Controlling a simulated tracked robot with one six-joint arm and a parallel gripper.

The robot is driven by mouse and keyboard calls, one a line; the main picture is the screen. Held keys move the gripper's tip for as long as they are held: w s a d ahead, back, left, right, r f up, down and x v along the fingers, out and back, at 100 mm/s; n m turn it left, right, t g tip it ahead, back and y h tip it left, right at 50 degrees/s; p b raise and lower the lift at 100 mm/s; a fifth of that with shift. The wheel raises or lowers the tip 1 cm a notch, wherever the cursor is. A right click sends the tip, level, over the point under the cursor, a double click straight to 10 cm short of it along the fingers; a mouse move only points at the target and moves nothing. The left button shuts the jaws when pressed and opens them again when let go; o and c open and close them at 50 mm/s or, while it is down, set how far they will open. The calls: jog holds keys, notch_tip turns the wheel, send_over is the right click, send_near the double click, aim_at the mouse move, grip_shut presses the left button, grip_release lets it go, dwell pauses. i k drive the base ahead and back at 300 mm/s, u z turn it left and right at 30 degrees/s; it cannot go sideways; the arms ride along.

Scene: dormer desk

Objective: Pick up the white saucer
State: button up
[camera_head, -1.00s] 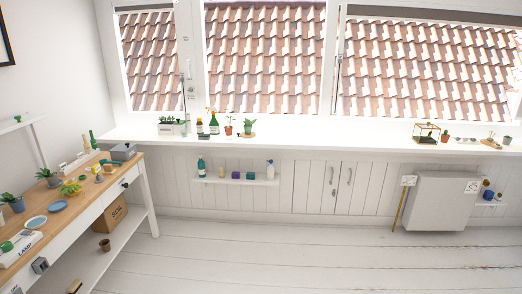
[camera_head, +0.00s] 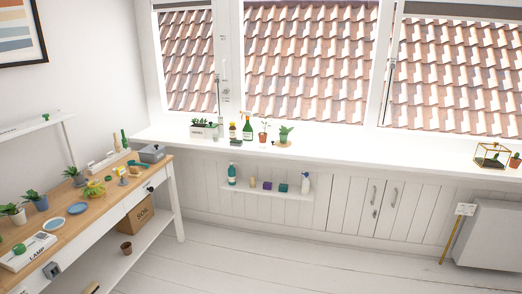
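I cannot make out a clearly white saucer in this view. Two small round dishes lie on the wooden desk at the left: a blue dish (camera_head: 77,208) and a paler, bluish dish (camera_head: 53,224) to its left and nearer to me. They are too small to tell whether either is a saucer. My gripper is not in view.
The wooden desk (camera_head: 110,203) also holds potted plants, a yellow-green bowl (camera_head: 94,189), a grey box (camera_head: 151,154) and a book (camera_head: 30,251). A cardboard box (camera_head: 127,222) stands on its lower shelf. The white windowsill (camera_head: 340,150) carries plants and bottles.

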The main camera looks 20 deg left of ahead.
aim_at(53, 224)
jog(key=u, duration=0.25)
jog(key=i, duration=0.7)
jog(key=u, duration=0.65)
jog(key=i, duration=0.6)
jog(key=u, duration=0.85)
jog(key=i, duration=0.5)
jog(key=u, duration=0.75)
jog(key=i, duration=0.55)
jog(key=u, duration=0.75)
jog(key=i, duration=1.3)
jog(key=u, duration=0.35)
